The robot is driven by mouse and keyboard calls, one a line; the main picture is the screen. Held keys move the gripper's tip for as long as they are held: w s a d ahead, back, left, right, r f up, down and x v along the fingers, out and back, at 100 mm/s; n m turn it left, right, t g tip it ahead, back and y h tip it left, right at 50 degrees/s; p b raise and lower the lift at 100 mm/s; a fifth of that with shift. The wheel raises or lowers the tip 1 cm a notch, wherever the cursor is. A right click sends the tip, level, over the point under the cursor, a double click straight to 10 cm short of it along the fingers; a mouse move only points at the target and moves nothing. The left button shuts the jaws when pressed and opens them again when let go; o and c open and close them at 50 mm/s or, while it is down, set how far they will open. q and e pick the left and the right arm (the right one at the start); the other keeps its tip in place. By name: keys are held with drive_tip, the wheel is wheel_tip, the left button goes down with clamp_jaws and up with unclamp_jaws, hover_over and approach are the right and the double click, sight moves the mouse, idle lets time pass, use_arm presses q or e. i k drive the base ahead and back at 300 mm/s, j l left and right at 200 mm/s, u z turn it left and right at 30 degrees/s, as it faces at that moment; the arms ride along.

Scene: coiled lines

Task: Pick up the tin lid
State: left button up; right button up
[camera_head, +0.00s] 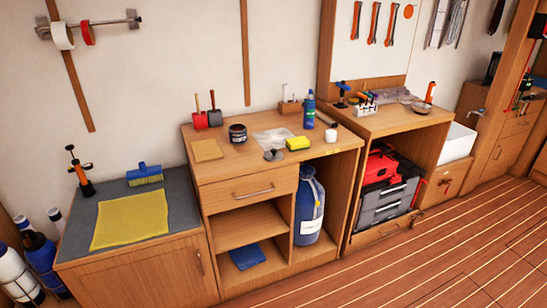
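A small grey round lid with a dark knob on top (273,155) lies flat near the front edge of the middle wooden counter (225,168). It looks like the tin lid. A dark tin with a pale label band (237,134) stands behind it to the left; whether its top is open is too small to tell. A yellow block with a green layer (298,143) lies just right of the lid, and a clear sheet (272,138) lies behind it. Neither of my grippers shows in the head view.
A tan sheet (207,150) lies left of the lid. A blue bottle (309,110) and a white cup (331,134) stand to the right. The counter's front edge right of the lid is clear. A yellow cloth (130,219) covers part of the lower left cabinet.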

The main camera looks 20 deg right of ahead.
sight(272, 155)
drive_tip(key=i+l, duration=0.4)
drive_tip(key=i, duration=0.15)
drive_tip(key=i+l, duration=0.4)
drive_tip(key=i, duration=0.2)
